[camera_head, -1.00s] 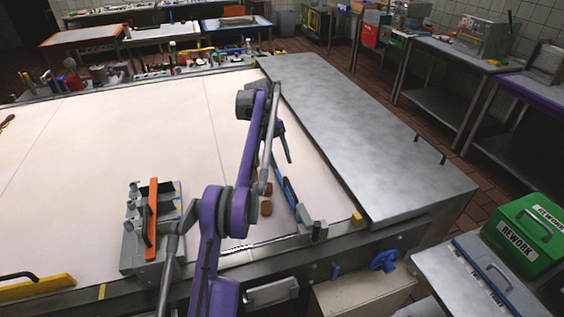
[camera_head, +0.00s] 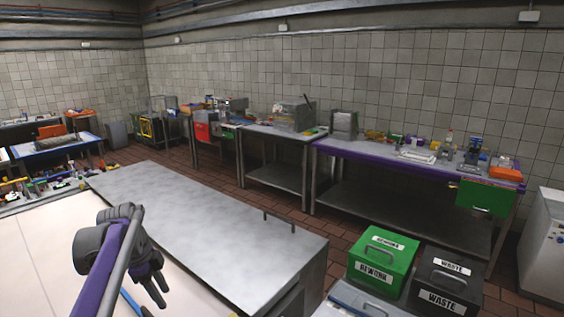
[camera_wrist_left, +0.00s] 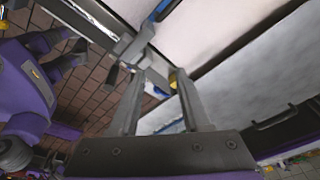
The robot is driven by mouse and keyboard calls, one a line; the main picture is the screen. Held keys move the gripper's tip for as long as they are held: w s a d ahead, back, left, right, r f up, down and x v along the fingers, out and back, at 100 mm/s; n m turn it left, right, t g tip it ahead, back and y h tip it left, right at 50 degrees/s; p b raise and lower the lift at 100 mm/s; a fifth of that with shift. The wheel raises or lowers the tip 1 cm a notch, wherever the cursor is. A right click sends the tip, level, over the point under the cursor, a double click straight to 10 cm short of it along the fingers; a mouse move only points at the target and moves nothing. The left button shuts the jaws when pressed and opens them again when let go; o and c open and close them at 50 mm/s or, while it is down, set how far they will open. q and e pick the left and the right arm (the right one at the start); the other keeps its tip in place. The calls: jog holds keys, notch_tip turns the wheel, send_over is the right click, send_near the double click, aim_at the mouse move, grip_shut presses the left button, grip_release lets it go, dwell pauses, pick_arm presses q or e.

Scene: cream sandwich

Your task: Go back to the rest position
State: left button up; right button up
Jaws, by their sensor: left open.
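My left gripper (camera_head: 155,290) hangs at the lower left of the head view, over the edge of the white work surface (camera_head: 40,250) next to the grey metal top. In the left wrist view its two fingers (camera_wrist_left: 158,78) are apart with nothing held between them. A blue strip (camera_head: 133,303) shows partly beside the gripper in the head view, mostly cut off. My right gripper is not visible in the head view. Purple and grey parts of my own body fill the left of the wrist view.
A grey metal counter (camera_head: 200,225) lies right of the gripper. A green rework bin (camera_head: 383,262) and a black waste bin (camera_head: 446,280) stand at the lower right. A purple-edged bench (camera_head: 400,160) lines the tiled wall. Brick floor (camera_head: 330,230) lies between counter and benches.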

pick_arm(q)
jog(key=s+d+f+n+t, duration=0.1)
jog(key=s+d+f+n, duration=0.3)
jog(key=s, duration=0.4)
jog(key=s+d+f+n+t+y, duration=0.1)
jog(key=s+d+f+n+t, duration=0.1)
jog(key=s+n, duration=0.4)
jog(key=s+d+f+n+t+y, duration=0.1)
jog(key=s+d+f+n+t, duration=0.1)
jog(key=s+d+f+n, duration=0.3)
jog(key=s+d, duration=0.1)
jog(key=s, duration=0.3)
jog(key=shift+s+f+n, duration=0.3)
jog(key=shift+s+f, duration=0.05)
